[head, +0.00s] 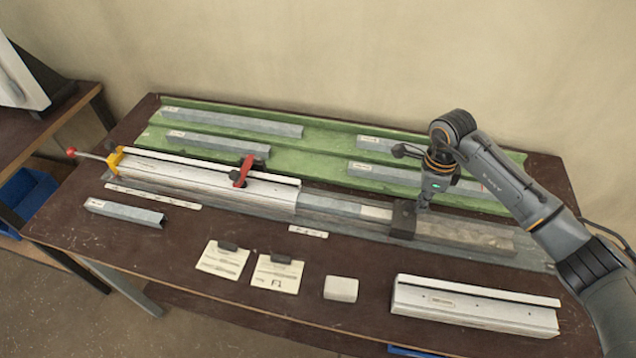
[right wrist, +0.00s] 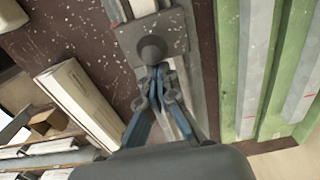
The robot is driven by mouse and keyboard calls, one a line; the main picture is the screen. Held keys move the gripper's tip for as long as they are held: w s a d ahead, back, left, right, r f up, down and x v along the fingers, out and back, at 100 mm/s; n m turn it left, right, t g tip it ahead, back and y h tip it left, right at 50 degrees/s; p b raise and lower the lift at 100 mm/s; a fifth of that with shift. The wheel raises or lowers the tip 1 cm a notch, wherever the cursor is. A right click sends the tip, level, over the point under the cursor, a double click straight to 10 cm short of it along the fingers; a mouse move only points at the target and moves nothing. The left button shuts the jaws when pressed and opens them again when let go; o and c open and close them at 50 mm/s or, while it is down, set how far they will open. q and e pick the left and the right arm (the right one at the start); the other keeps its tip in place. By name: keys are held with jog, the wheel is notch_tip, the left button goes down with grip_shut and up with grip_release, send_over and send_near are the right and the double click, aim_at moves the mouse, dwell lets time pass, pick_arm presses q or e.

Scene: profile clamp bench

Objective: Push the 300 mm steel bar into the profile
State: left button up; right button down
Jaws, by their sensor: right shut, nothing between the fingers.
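The white profile (head: 215,185) lies in a long fixture on the bench, with a red clamp (head: 243,172) at its right part. A grey steel bar (head: 335,205) with a pale label lies in line with it, its left end at the profile's right end; how far it reaches inside is hidden. A dark block (head: 403,219) stands at the bar's right end; the right wrist view shows its plate and round knob (right wrist: 152,48). My right gripper (head: 423,203) is shut and empty, pointing down at the block. In the wrist view its fingertips (right wrist: 160,72) are close to the knob; contact is unclear.
A green tray (head: 315,151) at the back holds several grey bars. A short bar (head: 125,212), cards (head: 222,260), a pale block (head: 341,289) and another white profile (head: 475,305) lie in front. A yellow bracket (head: 115,160) with a red-knobbed rod stands at the fixture's left end.

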aim_at(395, 212)
jog(key=shift+w+a+b, duration=0.2)
jog(key=shift+a+b, duration=0.05)
jog(key=shift+a, duration=0.6)
jog(key=shift+w+a+b, duration=0.2)
jog(key=shift+a, duration=0.65)
jog(key=shift+w+a+b, duration=0.2)
jog(key=shift+a+b, duration=0.05)
jog(key=shift+a, duration=0.6)
jog(key=shift+w+a+b, duration=0.2)
jog(key=shift+a+b, duration=0.15)
jog(key=shift+a, duration=0.55)
jog(key=shift+w+a+b, duration=0.25)
jog(key=shift+a+b, duration=0.1)
jog(key=shift+a, duration=0.6)
jog(key=shift+w+a+b, duration=0.2)
jog(key=shift+a+b, duration=0.15)
jog(key=shift+a, duration=0.55)
jog(key=shift+w+a+b, duration=0.4)
jog(key=shift+a+b, duration=0.35)
jog(key=shift+a, duration=0.8)
jog(key=shift+w+a+b, duration=0.35)
jog(key=shift+a+b, duration=0.35)
jog(key=shift+a, duration=0.85)
jog(key=shift+w+a+b, duration=0.4)
jog(key=shift+a+b, duration=0.35)
jog(key=shift+a, duration=0.8)
jog(key=shift+w+a+b, duration=0.1)
jog(key=shift+a+b, duration=0.25)
jog(key=shift+a, duration=0.15)
jog(key=shift+d, duration=0.1)
